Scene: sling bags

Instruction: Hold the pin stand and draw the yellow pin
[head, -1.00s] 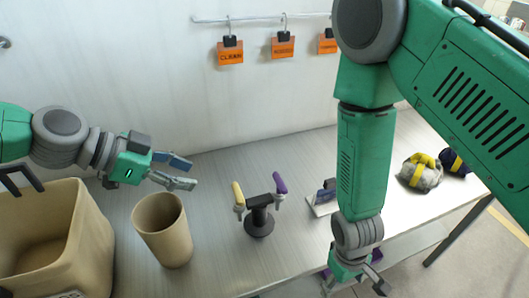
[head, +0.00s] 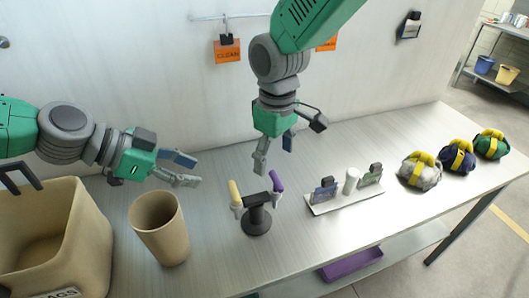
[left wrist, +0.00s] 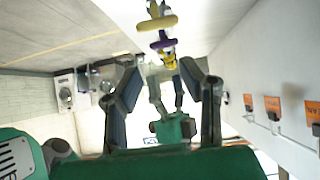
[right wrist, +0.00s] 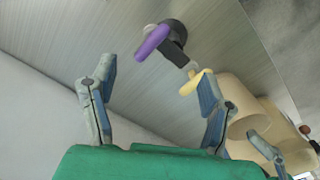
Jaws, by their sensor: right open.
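The pin stand (head: 257,218) is a dark post on a round base on the table. The yellow pin (head: 235,194) sits on its left arm and a purple pin (head: 277,181) on its right. Both pins also show in the right wrist view, yellow (right wrist: 192,84) and purple (right wrist: 153,42). My right gripper (head: 274,155) is open and empty, above and behind the stand, apart from it. My left gripper (head: 187,172) is open and empty, left of the stand above the beige cup. In the left wrist view the pins show small at the top, beyond the open fingers (left wrist: 165,80).
A beige cup (head: 161,230) stands left of the pin stand, with a large beige bin (head: 75,250) at the far left. A white tray (head: 345,197) with cards and a white cylinder lies to the right. Several sling bags (head: 420,171) sit further right.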

